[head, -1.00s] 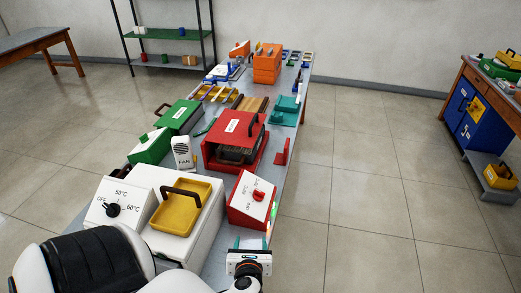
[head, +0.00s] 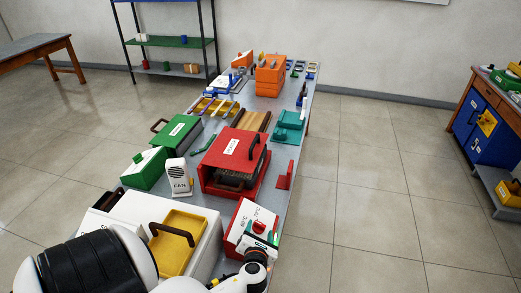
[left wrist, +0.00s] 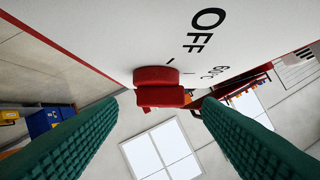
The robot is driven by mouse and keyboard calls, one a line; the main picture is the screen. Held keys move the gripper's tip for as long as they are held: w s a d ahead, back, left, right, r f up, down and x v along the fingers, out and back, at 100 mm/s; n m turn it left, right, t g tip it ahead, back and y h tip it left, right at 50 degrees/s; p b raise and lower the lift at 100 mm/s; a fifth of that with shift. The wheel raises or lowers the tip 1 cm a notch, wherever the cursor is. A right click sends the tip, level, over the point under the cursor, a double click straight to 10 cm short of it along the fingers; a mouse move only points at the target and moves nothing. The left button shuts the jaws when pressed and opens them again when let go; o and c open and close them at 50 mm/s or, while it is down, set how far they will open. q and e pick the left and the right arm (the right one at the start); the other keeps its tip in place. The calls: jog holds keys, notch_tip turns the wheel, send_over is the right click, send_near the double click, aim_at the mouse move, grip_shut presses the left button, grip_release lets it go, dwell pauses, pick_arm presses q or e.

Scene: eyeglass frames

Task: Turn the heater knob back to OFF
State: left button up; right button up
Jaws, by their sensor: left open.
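The red heater control box (head: 236,232) has a white sloped face and a red knob (head: 259,226), at the near right edge of the table. In the left wrist view the red knob (left wrist: 158,86) stands out from the white face, with the OFF label (left wrist: 207,30) and a 60°C label beside it. My left gripper (head: 264,240) is open in front of the face. Its green fingers lie on either side of the knob in the wrist view, with gaps, and do not visibly touch it. The knob's pointer is not clear. My right gripper is not seen.
A white box with a yellow tray (head: 181,243) stands left of the control box, partly behind my arm. A red heater case (head: 235,160) and a small white fan (head: 178,178) are behind it.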

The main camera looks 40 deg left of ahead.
aim_at(260, 226)
pick_arm(q)
jog(key=x, duration=0.3)
jog(key=shift+w+a+f, duration=0.15)
jog(key=shift+w+a, duration=0.1)
jog(key=shift+w, duration=0.05)
jog(key=shift+w+a+f, duration=0.1)
jog(key=shift+w+a, duration=0.1)
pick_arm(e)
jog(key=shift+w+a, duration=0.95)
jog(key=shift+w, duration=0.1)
pick_arm(q)
jog(key=shift+c, duration=0.3)
jog(key=c, duration=0.9)
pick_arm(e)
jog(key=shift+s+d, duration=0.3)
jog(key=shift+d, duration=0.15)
